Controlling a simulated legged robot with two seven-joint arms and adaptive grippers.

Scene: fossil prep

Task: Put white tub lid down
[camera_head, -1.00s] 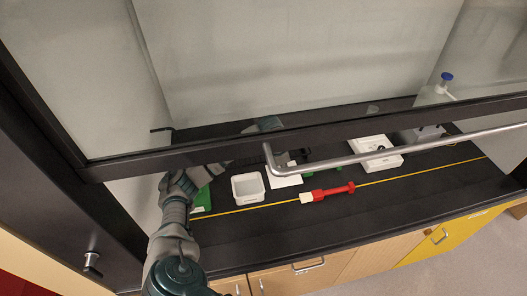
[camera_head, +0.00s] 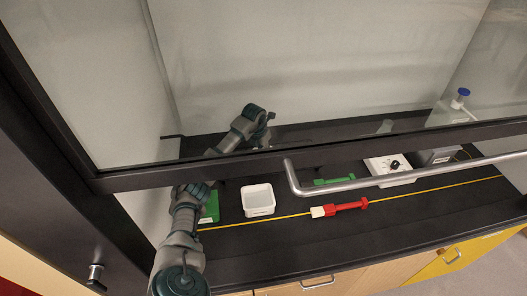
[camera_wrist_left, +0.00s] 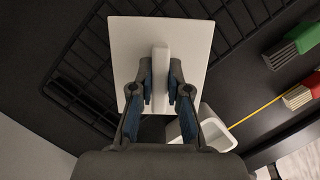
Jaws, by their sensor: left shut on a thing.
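The white tub lid (camera_wrist_left: 190,50) is a flat square plate with an upright grip bar. In the left wrist view my left gripper (camera_wrist_left: 160,92) is shut on that bar. The lid is over a black wire rack (camera_wrist_left: 85,65); I cannot tell whether they touch. In the head view my left gripper (camera_head: 264,120) is behind the glass sash, at the back of the bench, and the lid cannot be made out. The white tub (camera_head: 258,199) stands open on the bench, nearer than the gripper; it also shows in the left wrist view (camera_wrist_left: 218,128). My right gripper is not in view.
A red brush (camera_head: 345,207) lies right of the tub, with a green brush (camera_head: 335,181) behind it. A green object (camera_head: 211,207) is left of the tub. A white box with a knob (camera_head: 389,171) stands right. The sash's metal handle (camera_head: 400,178) crosses in front.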

